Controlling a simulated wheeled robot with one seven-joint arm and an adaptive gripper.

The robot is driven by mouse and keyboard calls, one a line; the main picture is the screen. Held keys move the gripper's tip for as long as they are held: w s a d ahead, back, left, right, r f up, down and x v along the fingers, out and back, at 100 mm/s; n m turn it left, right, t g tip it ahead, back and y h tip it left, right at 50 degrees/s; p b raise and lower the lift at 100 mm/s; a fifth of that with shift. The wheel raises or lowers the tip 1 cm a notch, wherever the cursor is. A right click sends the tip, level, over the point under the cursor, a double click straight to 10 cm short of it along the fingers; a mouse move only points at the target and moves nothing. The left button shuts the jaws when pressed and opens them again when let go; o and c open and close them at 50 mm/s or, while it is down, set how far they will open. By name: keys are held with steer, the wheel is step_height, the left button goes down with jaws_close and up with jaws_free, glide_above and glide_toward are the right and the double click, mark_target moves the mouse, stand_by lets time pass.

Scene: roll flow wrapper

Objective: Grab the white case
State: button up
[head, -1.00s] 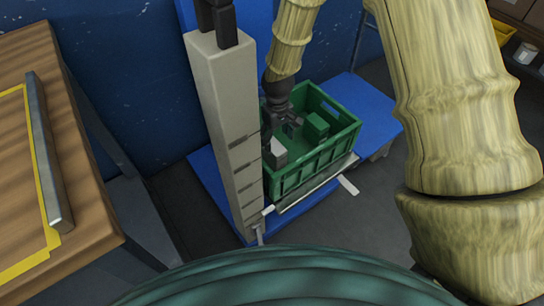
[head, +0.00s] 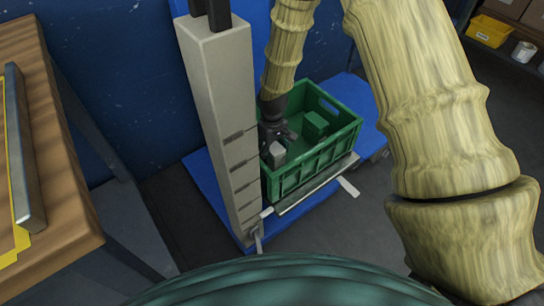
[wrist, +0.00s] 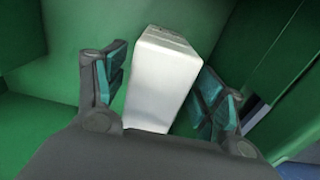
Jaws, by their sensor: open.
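The white case (wrist: 160,78) stands inside the green crate (head: 312,171). In the wrist view it lies between the two fingers of my gripper (wrist: 158,88), which are apart, with a gap on each side. In the head view the case (head: 277,152) shows as a small pale block near the crate's left wall. My gripper (head: 276,136) reaches down into the crate just above and behind it. The lower part of the case is hidden by my gripper in the wrist view.
A green box (head: 315,124) sits in the crate to the right. A tall grey post (head: 225,120) stands close to the crate's left side. A wooden table (head: 62,150) is at the left. Shelves with a yellow bin (head: 492,30) are at the far right.

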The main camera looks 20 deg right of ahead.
steer(key=f, duration=0.1)
steer(key=f+b, duration=0.1)
steer(key=f, duration=0.2)
steer(key=shift+w+f+b, duration=0.15)
steer(key=shift+w+b, duration=0.15)
steer(key=shift+b, duration=0.05)
steer(key=shift+c, duration=0.2)
steer(key=c, duration=1.1)
